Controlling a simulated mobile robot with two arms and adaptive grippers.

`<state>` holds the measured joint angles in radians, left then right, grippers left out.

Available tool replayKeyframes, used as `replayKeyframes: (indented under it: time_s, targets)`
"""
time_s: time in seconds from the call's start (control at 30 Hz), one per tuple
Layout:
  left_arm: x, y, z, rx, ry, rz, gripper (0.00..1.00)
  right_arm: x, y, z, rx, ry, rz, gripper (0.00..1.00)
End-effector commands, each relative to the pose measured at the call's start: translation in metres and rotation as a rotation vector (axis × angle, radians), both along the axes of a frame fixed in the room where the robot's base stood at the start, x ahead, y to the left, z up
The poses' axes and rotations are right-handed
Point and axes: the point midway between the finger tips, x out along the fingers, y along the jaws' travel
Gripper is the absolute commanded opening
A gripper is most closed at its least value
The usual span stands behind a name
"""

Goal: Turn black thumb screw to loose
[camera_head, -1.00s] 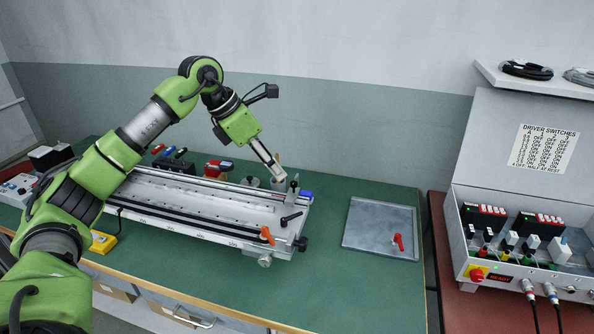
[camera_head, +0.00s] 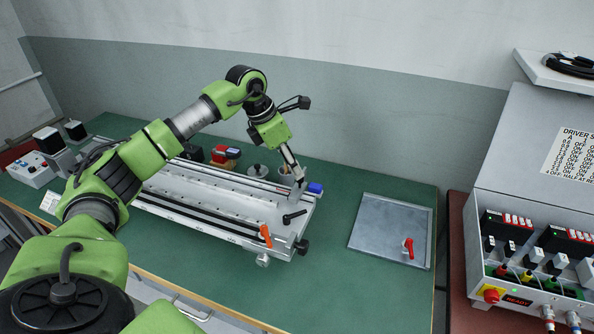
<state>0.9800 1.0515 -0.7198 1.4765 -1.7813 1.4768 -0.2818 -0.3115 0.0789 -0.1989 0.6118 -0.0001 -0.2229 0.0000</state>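The long silver rail fixture (camera_head: 190,205) lies across the green table. At its right end are a black lever handle (camera_head: 293,216), a round black knob (camera_head: 302,247), an orange lever (camera_head: 265,235) and a silver knob (camera_head: 263,260). I cannot tell for certain which black part is the thumb screw. My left gripper (camera_head: 298,178) points down at the far right corner of the fixture, above the black lever handle. Its fingertips overlap the small upright part there; I cannot tell whether they touch it. The finger gap is not clear from this side. My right gripper is out of view.
A grey metal tray (camera_head: 371,244) with a red lever (camera_head: 408,246) lies on the right of the table. A blue item (camera_head: 315,188) sits close to the gripper. The driver switch box (camera_head: 486,262) stands far right. The table front right of the fixture is clear.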

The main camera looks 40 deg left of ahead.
Motion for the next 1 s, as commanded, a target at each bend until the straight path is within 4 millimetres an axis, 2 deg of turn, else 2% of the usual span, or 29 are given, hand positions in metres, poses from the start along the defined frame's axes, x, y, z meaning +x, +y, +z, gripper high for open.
replayKeyframes:
  time_s: [0.2, 0.6, 0.67, 0.73, 1.0]
  targets:
    - [0.009, -0.006, -0.027, -0.001, 0.000, 0.000, 0.32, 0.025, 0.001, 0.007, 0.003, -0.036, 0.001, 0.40]
    - [0.012, -0.007, -0.035, 0.001, 0.000, 0.000, 0.32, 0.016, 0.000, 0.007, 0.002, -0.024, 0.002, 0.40]
    - [0.012, -0.007, -0.034, 0.000, -0.001, 0.000, 0.19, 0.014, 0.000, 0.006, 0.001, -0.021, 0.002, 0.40]
    - [0.012, -0.007, -0.034, 0.000, -0.001, 0.000, 0.00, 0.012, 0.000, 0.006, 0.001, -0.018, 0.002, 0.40]
    - [0.012, -0.007, -0.034, 0.001, -0.001, 0.005, 0.00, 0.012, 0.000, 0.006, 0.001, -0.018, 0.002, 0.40]
